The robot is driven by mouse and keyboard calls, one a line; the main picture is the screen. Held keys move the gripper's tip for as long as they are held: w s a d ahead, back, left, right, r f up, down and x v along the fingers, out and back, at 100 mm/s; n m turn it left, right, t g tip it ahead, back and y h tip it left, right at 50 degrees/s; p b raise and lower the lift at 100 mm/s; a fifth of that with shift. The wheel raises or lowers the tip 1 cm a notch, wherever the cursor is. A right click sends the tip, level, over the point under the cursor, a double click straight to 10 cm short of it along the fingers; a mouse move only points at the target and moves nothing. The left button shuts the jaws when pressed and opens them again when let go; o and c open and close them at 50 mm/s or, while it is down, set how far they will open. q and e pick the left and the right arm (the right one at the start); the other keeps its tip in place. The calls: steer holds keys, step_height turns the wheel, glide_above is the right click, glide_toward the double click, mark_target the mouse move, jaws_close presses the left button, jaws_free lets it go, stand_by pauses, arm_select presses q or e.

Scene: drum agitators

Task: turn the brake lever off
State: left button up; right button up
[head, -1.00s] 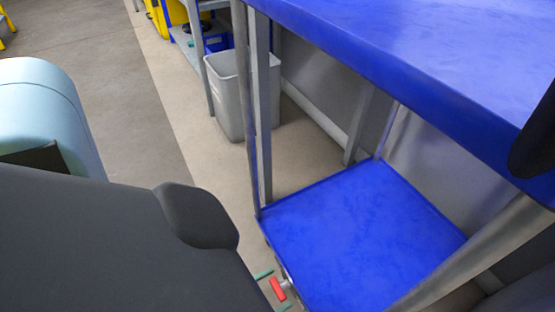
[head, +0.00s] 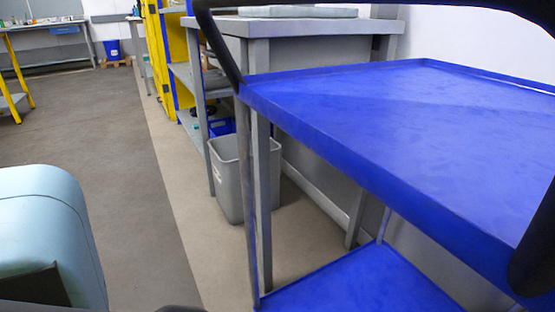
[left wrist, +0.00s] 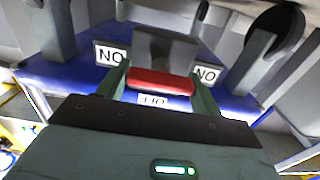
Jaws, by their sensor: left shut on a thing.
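The brake lever (left wrist: 160,82) is a red bar in the left wrist view, at the lower edge of the blue cart. My left gripper (left wrist: 161,88) has one green finger at each end of the red bar and is shut on it. White labels reading "NO" sit on both sides, and a smaller label lies just below the bar. In the head view the blue cart (head: 390,115) fills the right side, but the lever and left gripper are out of that picture. My right gripper is in neither view.
A pale blue rounded machine (head: 45,215) is at the left. The floor between is clear.

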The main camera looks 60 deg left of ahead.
arm_select(q)
steer(key=shift+m, duration=0.3)
steer(key=m, duration=0.3)
steer(key=shift+m, duration=0.4)
steer(key=m, duration=0.4)
steer(key=shift+d+f+m, duration=0.1)
steer(key=shift+m, duration=0.2)
steer(key=m, duration=0.4)
steer(key=shift+s, duration=0.1)
steer(key=m, duration=0.4)
steer(key=shift+f+m, duration=0.1)
steer(key=shift+m, duration=0.2)
steer(key=shift+m, duration=0.3)
steer(key=o, duration=1)
